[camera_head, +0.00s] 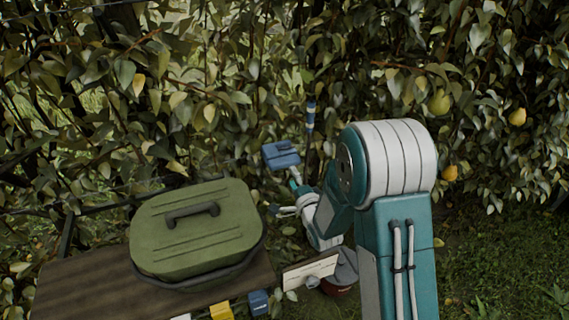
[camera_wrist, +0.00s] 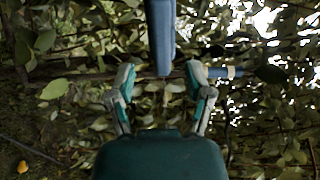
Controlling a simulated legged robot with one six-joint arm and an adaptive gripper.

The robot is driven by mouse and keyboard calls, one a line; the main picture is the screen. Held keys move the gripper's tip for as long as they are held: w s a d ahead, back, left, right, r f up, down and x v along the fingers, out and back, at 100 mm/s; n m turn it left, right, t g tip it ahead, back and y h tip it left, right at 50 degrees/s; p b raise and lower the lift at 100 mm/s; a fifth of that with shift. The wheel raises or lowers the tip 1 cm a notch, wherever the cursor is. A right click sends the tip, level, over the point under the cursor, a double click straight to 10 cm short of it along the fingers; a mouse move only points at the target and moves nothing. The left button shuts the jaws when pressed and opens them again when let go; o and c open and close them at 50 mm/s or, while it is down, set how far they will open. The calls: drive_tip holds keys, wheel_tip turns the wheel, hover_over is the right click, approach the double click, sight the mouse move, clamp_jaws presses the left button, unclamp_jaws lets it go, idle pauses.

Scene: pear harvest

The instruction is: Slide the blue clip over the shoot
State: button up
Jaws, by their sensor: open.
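The blue clip (camera_head: 281,155) is in front of the foliage in the head view, just above the end of my arm. In the wrist view the blue clip (camera_wrist: 161,35) reaches down from the top edge to between my fingertips. My gripper (camera_wrist: 160,78) is open, with one finger on each side of the clip's lower end; I cannot tell whether they touch. The shoot (camera_head: 310,115) carries blue and pale bands, to the right of the clip in the head view. In the wrist view the banded shoot (camera_wrist: 228,72) lies sideways, right of the right finger.
A green lidded box (camera_head: 193,245) stands on a wooden table (camera_head: 85,285) at left. A yellow block (camera_head: 221,311) and another blue block (camera_head: 258,302) are near its front edge. A pale sign (camera_head: 310,270) and a pot (camera_head: 342,280) sit below my arm. Pears (camera_head: 439,103) hang at right.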

sight(287, 167)
drive_tip(key=x, duration=0.7)
drive_tip(key=shift+s, duration=0.1)
clamp_jaws()
